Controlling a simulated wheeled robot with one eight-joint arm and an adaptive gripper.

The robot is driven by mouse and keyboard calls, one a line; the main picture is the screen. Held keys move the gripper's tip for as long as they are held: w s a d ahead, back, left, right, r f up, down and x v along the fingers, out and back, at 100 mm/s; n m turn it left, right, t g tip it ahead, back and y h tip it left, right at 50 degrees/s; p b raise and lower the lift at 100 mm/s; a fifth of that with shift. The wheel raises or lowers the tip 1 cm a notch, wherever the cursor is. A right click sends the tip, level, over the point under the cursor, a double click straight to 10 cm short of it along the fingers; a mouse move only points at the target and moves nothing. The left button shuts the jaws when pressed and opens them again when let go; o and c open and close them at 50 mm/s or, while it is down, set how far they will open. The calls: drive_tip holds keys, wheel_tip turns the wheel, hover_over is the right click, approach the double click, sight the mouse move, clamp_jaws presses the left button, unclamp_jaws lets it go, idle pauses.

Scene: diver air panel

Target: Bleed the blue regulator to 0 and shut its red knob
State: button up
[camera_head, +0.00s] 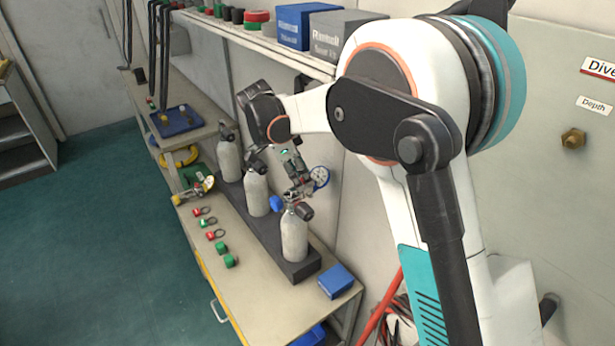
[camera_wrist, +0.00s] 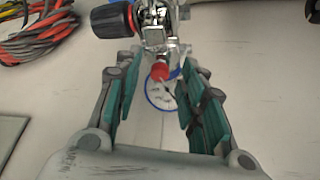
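The blue regulator shows in the head view as a blue-rimmed gauge (camera_head: 320,177) with metal fittings, above the nearest grey cylinder (camera_head: 294,236). A blue round part (camera_head: 277,203) sits left of that cylinder's top. In the wrist view the blue-rimmed gauge (camera_wrist: 161,92) lies beyond a small red knob (camera_wrist: 160,72) on the metal body. A larger black knob with a red band (camera_wrist: 115,19) is at the upper left. My gripper (camera_wrist: 158,72) is open, its teal-lined fingers either side of the small red knob, with visible gaps. The gauge reading is too small to tell.
Two more cylinders (camera_head: 257,193) stand in the dark rack behind. Red and green rings and caps (camera_head: 217,235) lie on the bench left of it. A blue box (camera_head: 336,281) is at the near end. A shelf with boxes (camera_head: 309,27) overhangs behind.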

drive_tip(key=shift+c, duration=0.4)
clamp_jaws()
drive_tip(key=shift+n, duration=0.3)
drive_tip(key=n+t+p, duration=0.1)
drive_tip(key=n, duration=0.2)
drive_tip(key=shift+s+y, duration=0.2)
drive_tip(key=shift+y, duration=0.1)
drive_tip(key=shift+s+d+n+t+y+p, duration=0.1)
drive_tip(key=shift+n+t+y+p, duration=0.3)
drive_tip(key=shift+n, duration=1)
drive_tip(key=shift+d+n+t+y+p, duration=0.1)
drive_tip(key=shift+n+t+y+p, duration=0.3)
drive_tip(key=shift+n, duration=1)
